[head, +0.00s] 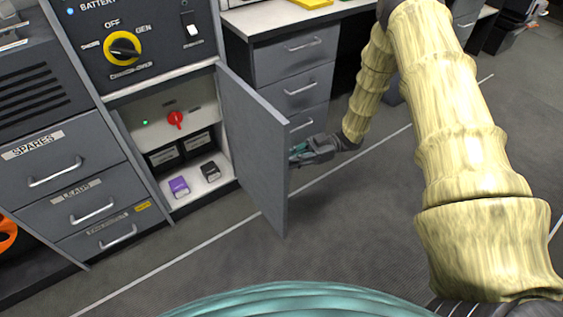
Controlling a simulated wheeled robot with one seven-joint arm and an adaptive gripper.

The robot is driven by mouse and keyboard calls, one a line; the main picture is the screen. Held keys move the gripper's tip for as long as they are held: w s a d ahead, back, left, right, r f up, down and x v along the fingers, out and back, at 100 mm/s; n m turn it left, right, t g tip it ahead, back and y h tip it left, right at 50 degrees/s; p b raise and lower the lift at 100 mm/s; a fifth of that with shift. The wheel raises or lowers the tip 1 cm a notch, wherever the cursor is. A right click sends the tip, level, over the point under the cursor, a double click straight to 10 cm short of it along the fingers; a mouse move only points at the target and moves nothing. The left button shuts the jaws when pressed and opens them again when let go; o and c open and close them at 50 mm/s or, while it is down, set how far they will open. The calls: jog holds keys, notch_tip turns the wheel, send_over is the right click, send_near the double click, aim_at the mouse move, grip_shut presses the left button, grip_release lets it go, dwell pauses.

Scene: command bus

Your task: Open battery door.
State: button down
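The battery door (255,150) is a grey panel hinged at the right side of its compartment. It stands swung wide open, sticking out toward me. The battery compartment (183,150) shows inside, with a red switch (175,119), a small green light and two dark boxes. A purple block (179,187) and a black block (210,171) sit on its floor. My gripper (298,153) is at the right of the door, close to its outer face. The door's edge partly hides the fingertips, so I cannot tell whether they touch it or are open or shut.
Above the compartment is a panel with a yellow-ringed black knob (123,48) and a white switch (191,27). Labelled drawers (67,171) stand at the left. A desk with grey drawers (301,82) stands behind the door. The floor (352,230) in front is clear.

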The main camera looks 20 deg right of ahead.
jog(key=shift+w+d+r, duration=0.1)
jog(key=shift+w+r, duration=0.15)
jog(key=shift+r, duration=0.15)
jog(key=c, duration=1.5)
grip_release()
jog(key=shift+w, duration=0.1)
jog(key=shift+c, duration=0.2)
jog(key=shift+s+r, duration=0.1)
jog(key=shift+s, duration=0.1)
jog(key=w+d, duration=0.1)
jog(key=d, duration=1.1)
jog(key=shift+w, duration=0.35)
jog(key=shift+f, duration=0.2)
